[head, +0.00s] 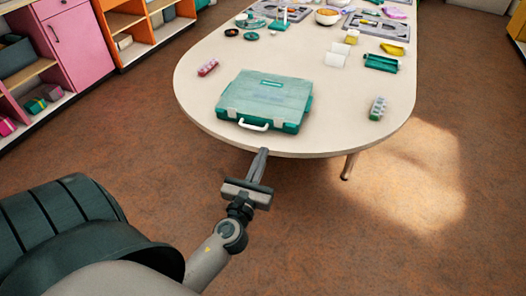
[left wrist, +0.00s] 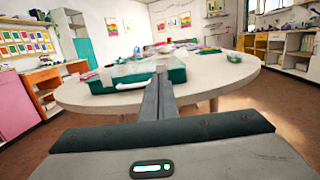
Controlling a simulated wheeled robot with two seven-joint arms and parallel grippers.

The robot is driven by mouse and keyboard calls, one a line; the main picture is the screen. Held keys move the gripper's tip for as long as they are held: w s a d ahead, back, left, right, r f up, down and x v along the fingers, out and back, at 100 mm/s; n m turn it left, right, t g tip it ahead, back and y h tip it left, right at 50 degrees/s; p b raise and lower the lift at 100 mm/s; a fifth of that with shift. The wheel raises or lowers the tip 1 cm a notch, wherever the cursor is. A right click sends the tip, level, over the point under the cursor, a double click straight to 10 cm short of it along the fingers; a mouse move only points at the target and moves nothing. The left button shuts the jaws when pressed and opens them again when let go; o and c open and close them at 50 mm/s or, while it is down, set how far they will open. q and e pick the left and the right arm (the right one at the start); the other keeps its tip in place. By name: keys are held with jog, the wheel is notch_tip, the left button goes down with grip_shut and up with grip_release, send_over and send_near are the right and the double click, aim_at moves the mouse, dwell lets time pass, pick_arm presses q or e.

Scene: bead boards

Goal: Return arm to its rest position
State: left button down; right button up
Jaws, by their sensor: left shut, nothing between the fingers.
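My left gripper (head: 259,166) is shut and empty. In the head view it is in front of the table's near edge, with its fingers pointing toward the table. In the left wrist view its closed fingers (left wrist: 160,84) point forward at the table, and their tips overlap the teal case behind them. My right gripper is in neither view.
A teal case (head: 265,98) with a white handle lies near the front edge of the white table (head: 210,115). A small red pack (head: 208,67) and a grey-green pack (head: 377,108) lie on either side. Shelves (head: 125,25) stand at left. Floor right of my arm is clear.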

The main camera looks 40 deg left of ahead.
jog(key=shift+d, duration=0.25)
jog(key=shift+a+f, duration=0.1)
